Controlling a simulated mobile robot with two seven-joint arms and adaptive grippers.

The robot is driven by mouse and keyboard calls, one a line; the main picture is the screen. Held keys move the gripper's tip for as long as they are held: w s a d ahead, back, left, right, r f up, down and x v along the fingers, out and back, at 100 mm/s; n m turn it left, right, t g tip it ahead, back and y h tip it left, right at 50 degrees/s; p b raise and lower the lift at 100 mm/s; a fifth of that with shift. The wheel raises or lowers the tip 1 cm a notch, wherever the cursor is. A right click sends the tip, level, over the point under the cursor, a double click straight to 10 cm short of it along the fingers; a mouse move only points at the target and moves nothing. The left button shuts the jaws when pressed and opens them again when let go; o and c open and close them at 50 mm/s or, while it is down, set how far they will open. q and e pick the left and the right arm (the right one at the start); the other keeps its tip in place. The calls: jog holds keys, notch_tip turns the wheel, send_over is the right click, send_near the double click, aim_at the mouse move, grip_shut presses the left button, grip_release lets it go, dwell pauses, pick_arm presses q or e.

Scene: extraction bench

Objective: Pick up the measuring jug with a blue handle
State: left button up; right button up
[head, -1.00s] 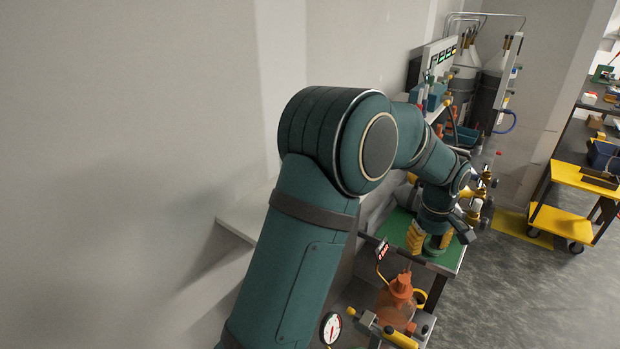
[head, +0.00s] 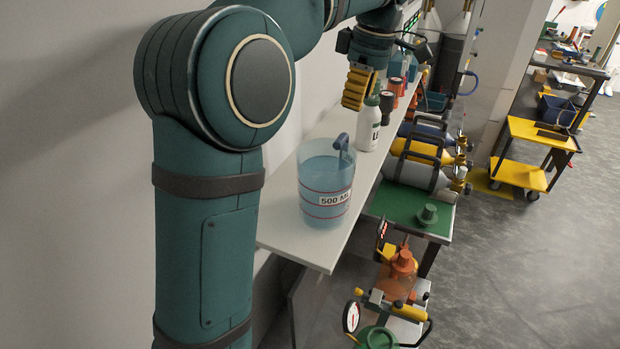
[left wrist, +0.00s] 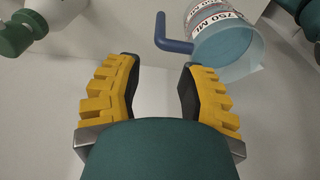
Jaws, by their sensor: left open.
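The measuring jug (head: 325,205) is a clear, bluish cylinder with red lines and a "500 ML" label. It stands upright near the front end of the white shelf, its blue handle (head: 342,143) towards the back right. My left gripper (head: 358,88) has yellow-padded fingers and is open and empty, above and beyond the jug. In the left wrist view, the jug (left wrist: 228,50) is at upper right with a "750 ML" mark. Its handle (left wrist: 172,35) lies ahead of the open gripper (left wrist: 158,72), apart from the fingers. My right gripper is not in view.
A white bottle (head: 368,127) stands just behind the jug, with dark and orange-capped containers farther along the white shelf (head: 290,238). Gas cylinders (head: 415,172) lie on a green-topped cart (head: 395,205) to the right. Open floor lies farther right.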

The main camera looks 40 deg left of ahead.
aim_at(349, 134)
pick_arm(q)
jog(key=f, duration=0.2)
jog(key=f+b, duration=0.1)
jog(key=f, duration=0.4)
jog(key=shift+s+a, duration=0.1)
jog(key=shift+a, duration=0.3)
jog(key=shift+s+a+f+b, duration=0.1)
jog(key=shift+a+f+b, duration=0.1)
jog(key=shift+f, duration=0.9)
jog(key=shift+a+f+b, duration=0.15)
jog(key=shift+f+b, duration=0.05)
jog(key=shift+f, duration=0.95)
jog(key=shift+s+a+f+b, duration=0.1)
jog(key=shift+a+f+b, duration=0.1)
jog(key=shift+f, duration=0.9)
grip_shut()
jog(key=shift+r, duration=0.1)
